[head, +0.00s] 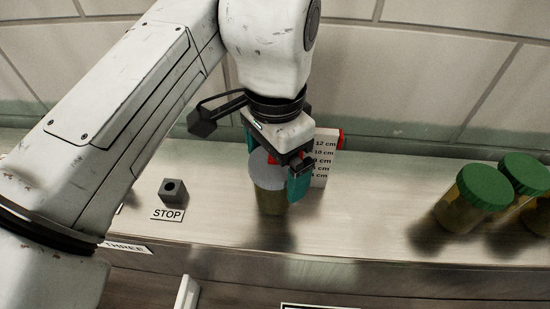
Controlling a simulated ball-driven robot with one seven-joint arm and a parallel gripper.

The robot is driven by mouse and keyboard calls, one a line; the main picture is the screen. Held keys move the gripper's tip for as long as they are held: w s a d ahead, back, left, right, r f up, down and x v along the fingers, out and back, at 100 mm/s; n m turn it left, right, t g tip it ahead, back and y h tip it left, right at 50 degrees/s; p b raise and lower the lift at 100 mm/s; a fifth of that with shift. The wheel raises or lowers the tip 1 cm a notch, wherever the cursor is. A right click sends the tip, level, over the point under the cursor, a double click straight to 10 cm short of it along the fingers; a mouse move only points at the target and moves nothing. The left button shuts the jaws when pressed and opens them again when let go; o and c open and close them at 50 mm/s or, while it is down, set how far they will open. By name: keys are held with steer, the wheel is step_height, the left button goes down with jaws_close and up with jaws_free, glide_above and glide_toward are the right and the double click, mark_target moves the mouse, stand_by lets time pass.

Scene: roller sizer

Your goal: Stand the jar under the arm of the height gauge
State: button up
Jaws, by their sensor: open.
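A jar (270,202) with a pale grey lid and an olive body stands upright on the metal counter, directly below my gripper. The height gauge (323,170) is a white upright scale marked in cm, with red at its top right edge. A small red part, perhaps the gauge's arm, shows by the jar's lid, mostly hidden by my gripper.
Several green-lidded jars (484,187) stand at the right. A dark block with a hole (173,191) sits at the left behind a STOP label (167,214). A THREE label (128,247) is on the counter's front edge. The counter (370,215) between gauge and green-lidded jars is clear.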

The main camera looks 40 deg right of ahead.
steer(key=c, duration=1.1)
steer(key=o, duration=1.1)
steer(key=shift+r, duration=0.15)
step_height(320, 180, up, 8)
steer(key=p, duration=0.8)
steer(key=shift+r, duration=1.25)
